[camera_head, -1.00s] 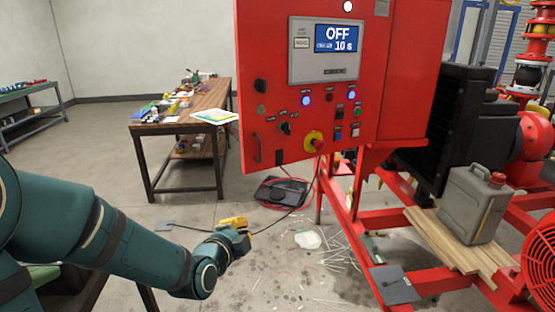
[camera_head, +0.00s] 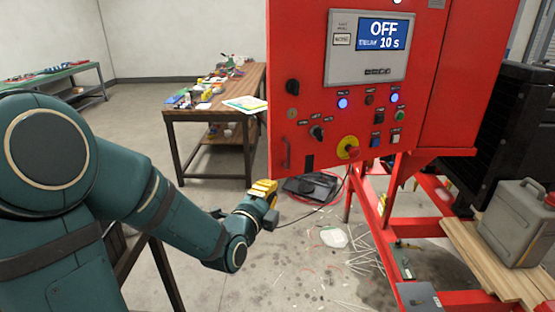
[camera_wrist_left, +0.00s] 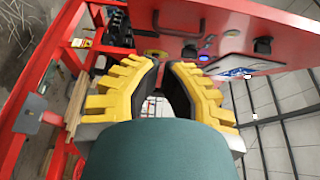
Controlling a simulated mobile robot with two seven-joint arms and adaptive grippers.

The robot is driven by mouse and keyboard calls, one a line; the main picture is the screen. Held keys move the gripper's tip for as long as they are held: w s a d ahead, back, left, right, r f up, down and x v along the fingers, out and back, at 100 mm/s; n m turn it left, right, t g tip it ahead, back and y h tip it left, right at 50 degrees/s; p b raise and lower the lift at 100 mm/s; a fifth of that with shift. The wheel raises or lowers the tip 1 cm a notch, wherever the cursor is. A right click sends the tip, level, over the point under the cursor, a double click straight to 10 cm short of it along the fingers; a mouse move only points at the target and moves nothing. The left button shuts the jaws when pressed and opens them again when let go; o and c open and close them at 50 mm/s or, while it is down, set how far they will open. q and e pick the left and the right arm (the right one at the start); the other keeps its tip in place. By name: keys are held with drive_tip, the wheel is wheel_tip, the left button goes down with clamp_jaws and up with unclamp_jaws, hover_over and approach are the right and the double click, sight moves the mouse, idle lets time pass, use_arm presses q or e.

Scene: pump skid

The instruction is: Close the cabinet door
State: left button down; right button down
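The red cabinet door (camera_head: 300,60) fills the upper middle of the head view. It carries an OFF display, knobs, lamps and a handle (camera_head: 286,153) near its lower left edge. Whether it stands ajar is hard to tell. My left gripper (camera_head: 266,187) is just below the door's lower left corner in the picture; contact cannot be made out. My right gripper is out of view.
A wooden workbench (camera_head: 215,108) with small items stands behind on the left. A grey jerrycan (camera_head: 520,225) stands on planks (camera_head: 487,262) on the red skid frame at right. A black case (camera_head: 312,187), cable and debris lie on the floor below the door.

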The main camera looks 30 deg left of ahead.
use_arm(q)
drive_tip(key=shift+p, duration=1.9)
approach(282, 162)
drive_tip(key=w+d, duration=0.3)
drive_tip(key=w+a, duration=0.2)
drive_tip(key=a, duration=0.1)
drive_tip(key=shift+w, duration=0.3)
drive_tip(key=shift+w+a, duration=0.35)
drive_tip(key=shift+a, duration=0.1)
